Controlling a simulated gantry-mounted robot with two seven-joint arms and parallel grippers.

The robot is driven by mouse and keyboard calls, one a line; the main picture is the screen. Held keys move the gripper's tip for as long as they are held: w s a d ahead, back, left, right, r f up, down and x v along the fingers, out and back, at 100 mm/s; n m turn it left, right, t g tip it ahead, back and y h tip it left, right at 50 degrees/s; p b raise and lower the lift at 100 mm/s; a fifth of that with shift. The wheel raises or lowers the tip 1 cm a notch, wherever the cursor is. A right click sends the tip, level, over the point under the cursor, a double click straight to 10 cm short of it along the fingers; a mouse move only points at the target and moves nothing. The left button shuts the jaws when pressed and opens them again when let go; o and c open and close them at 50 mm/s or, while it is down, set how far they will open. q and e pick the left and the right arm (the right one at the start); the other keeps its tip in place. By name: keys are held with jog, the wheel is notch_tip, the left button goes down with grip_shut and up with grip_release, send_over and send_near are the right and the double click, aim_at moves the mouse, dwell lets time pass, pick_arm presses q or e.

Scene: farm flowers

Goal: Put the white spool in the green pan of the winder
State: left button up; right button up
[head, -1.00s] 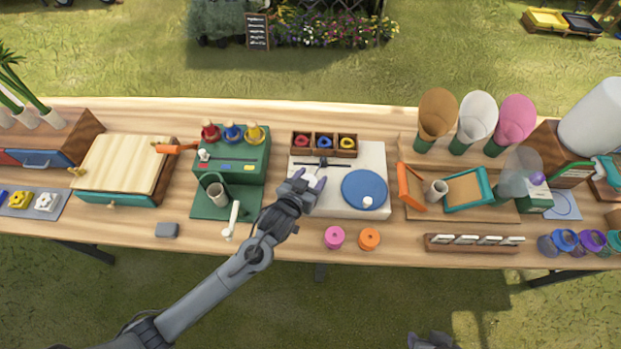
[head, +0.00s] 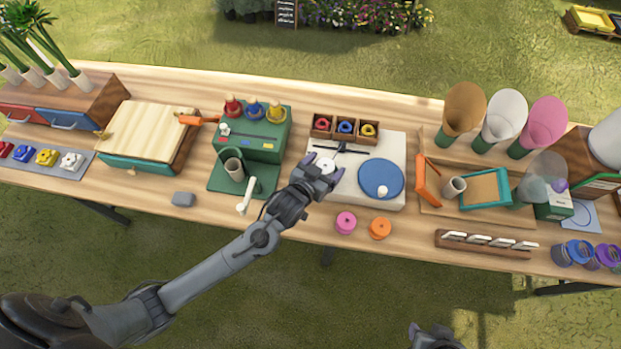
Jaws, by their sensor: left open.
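A small white round piece (head: 326,165), which looks like the white spool, sits at the left of a white board (head: 352,200). My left gripper (head: 325,170) is open with its fingertips around or just above this piece; I cannot tell whether they touch it. A blue disc (head: 375,176) with a white knob and a dark bar (head: 344,148) are on the same board, which looks like the winder. I see no green pan; my gripper covers part of the board's left side. Part of my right gripper (head: 435,336) shows at the bottom edge, its jaws unclear.
Pink (head: 346,222) and orange (head: 379,228) spools stand at the table's front edge. A wooden box (head: 346,131) with red, blue and yellow spools is behind the board. A green machine (head: 252,140) with a cup stands to the left, a wooden tray (head: 435,205) to the right.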

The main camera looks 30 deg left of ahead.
pick_arm(q)
jog(key=s+a+g, duration=0.2)
jog(key=s+g, duration=0.1)
jog(key=s, duration=0.6)
jog(key=s+a+g, duration=0.1)
jog(key=s+g, duration=0.2)
jog(key=s, duration=0.5)
jog(key=s+a+m+g+y+p, duration=0.1)
jog(key=s+a+g, duration=0.1)
jog(key=s, duration=0.7)
jog(key=shift+s+a+f+g, duration=0.25)
jog(key=shift+s+a+g, duration=0.1)
jog(key=shift+g, duration=0.55)
jog(key=shift+r, duration=0.15)
notch_tip(320, 180, up, 29)
jog(key=p, duration=2.9)
jog(key=shift+f, duration=0.2)
